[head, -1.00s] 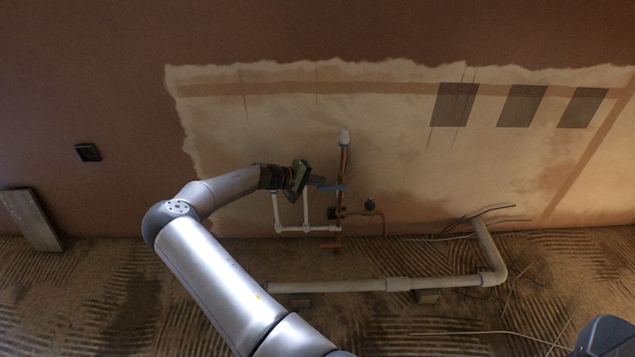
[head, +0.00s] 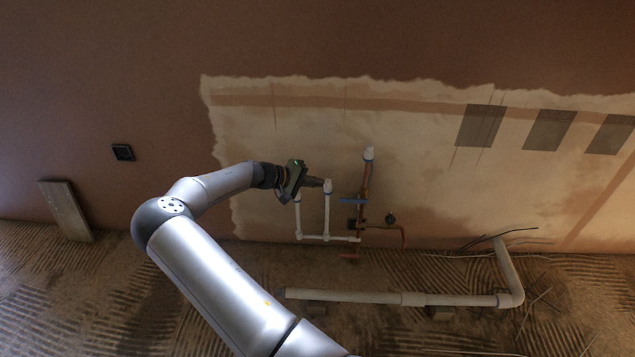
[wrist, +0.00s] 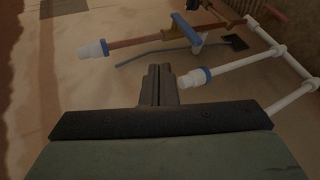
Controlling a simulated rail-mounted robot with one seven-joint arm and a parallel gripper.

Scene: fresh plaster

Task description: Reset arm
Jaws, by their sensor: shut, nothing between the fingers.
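My gripper (head: 322,182) is at the end of my arm, in front of the pale plaster patch, close to the top of a white pipe. In the wrist view my gripper (wrist: 158,72) has its two fingers together with nothing between them. The white pipe (head: 327,210) has a capped top beside the fingertips in the head view. In the wrist view the pipe's white end with a blue ring (wrist: 193,78) lies just right of the fingers, apart from them in the picture.
A copper pipe (head: 364,190) with a white cap and blue clamp stands right of the gripper. A thick white drain pipe (head: 380,297) runs along the rough floor, with loose wires (head: 490,240) near its elbow. A board (head: 66,210) leans at the left wall.

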